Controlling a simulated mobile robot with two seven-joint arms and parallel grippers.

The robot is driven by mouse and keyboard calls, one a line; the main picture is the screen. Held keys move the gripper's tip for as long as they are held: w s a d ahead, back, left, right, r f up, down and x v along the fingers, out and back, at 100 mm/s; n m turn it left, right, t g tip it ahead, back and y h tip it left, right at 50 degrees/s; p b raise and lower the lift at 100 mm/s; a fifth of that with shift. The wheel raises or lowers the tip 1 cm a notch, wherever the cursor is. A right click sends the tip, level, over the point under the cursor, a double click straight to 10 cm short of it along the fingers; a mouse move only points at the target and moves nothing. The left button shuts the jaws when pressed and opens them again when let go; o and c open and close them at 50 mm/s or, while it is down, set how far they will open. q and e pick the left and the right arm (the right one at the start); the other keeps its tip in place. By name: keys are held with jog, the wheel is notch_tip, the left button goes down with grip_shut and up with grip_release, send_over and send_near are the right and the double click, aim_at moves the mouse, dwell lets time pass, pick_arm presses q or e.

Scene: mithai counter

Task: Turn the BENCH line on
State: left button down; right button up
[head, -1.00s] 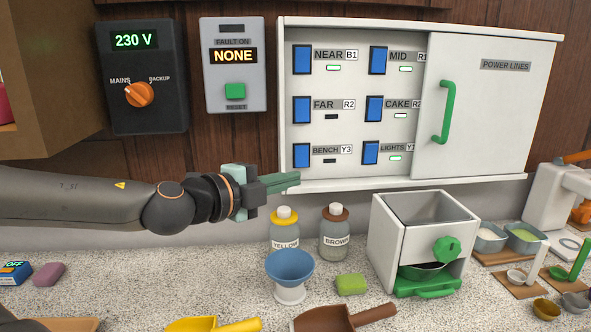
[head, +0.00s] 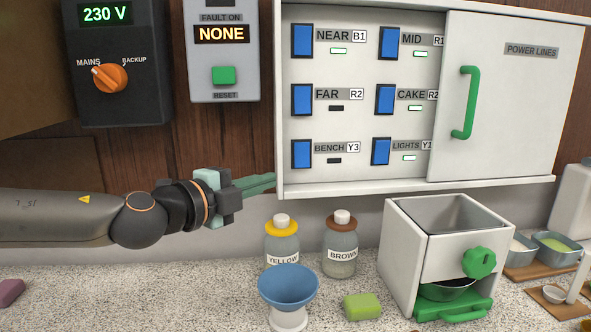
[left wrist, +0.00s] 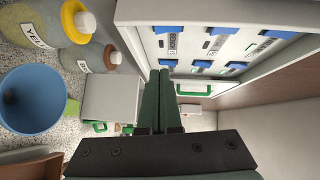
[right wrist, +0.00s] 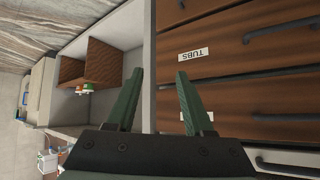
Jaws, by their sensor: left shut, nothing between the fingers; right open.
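The BENCH switch (head: 302,153) is a blue rocker at the lower left of the open part of the power lines panel (head: 360,180). Its label reads BENCH Y3, and the small indicator (head: 334,161) under the label is dark. My left gripper (head: 272,183) is shut and empty, just left of and below the BENCH switch, by the panel's lower left corner. In the left wrist view its fingers (left wrist: 160,75) lie together beside the panel. My right gripper (right wrist: 157,100) is open and empty, facing drawers with a TUBS label (right wrist: 194,54).
The sliding door (head: 505,110) with a green handle covers the panel's right part. NEAR, MID, CAKE and LIGHTS indicators are lit; FAR is dark. The fault box (head: 222,50) reads NONE. Yellow (head: 282,245) and brown (head: 340,250) jars and a blue bowl (head: 288,285) stand below.

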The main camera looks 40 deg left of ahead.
pick_arm(q)
jog(key=shift+w, duration=0.1)
jog(key=p, duration=0.3)
send_near(307, 165)
jog(key=w+d, duration=0.3)
jog(key=w+a, duration=0.2)
jog(key=a, duration=0.1)
jog(key=shift+w+a+f, duration=0.15)
jog(key=shift+w+a, duration=0.05)
jog(key=shift+w, duration=0.2)
pick_arm(e)
jog(key=shift+s+d+r+h, duration=0.15)
jog(key=shift+s+d+r, duration=0.15)
jog(key=shift+d, duration=0.15)
jog(key=shift+s+d+r+h, duration=0.15)
jog(key=shift+s+d+r, duration=0.15)
jog(key=shift+d, duration=0.15)
jog(key=shift+f, duration=0.1)
